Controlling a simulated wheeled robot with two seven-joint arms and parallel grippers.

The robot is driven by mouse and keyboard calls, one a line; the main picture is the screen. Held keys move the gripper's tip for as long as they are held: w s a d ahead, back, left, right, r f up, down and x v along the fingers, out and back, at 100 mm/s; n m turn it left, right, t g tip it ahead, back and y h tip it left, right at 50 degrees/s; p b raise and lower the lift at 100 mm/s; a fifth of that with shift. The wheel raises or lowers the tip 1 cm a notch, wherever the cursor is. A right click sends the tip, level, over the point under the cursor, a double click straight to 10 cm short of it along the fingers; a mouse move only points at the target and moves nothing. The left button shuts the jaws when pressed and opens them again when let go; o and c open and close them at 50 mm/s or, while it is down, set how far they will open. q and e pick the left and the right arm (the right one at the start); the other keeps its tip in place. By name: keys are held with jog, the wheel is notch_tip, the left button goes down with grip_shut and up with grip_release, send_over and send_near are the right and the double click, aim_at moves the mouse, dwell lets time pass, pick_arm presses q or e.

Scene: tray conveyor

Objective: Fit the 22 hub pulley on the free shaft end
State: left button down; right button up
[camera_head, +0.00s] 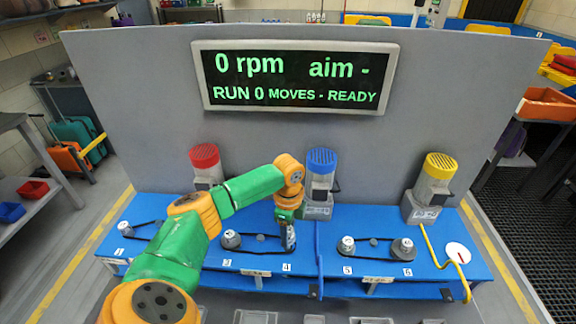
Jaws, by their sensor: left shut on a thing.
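My left arm comes in from the lower left, and its gripper (288,222) points down at the blue bench near the label 4. It is shut on a grey, dark-edged part (290,238), seen almost edge-on; I cannot read a number on it or tell whether it sits on a shaft. A grey pulley (231,239) stands by label 3, with a dark belt running from it toward my gripper. Other pulleys stand by label 1 (125,228), label 5 (346,244) and label 6 (403,249). My arm hides the area around label 2. My right gripper is out of view.
Motors with red (204,155), blue (321,160) and yellow (440,165) caps stand along the back of the blue bench (440,272). A grey panel with a display (295,77) reading "0 rpm", "READY" rises behind. Grey trays (255,317) show at the bottom edge.

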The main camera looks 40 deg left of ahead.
pick_arm(q)
jog(key=shift+f+b, duration=1)
jog(key=shift+f, duration=0.85)
jog(key=shift+c, duration=1.4)
grip_release()
notch_tip(320, 180, up, 6)
jog(key=shift+r+b, duration=0.25)
jog(key=shift+b, duration=0.35)
jog(key=shift+r, duration=0.35)
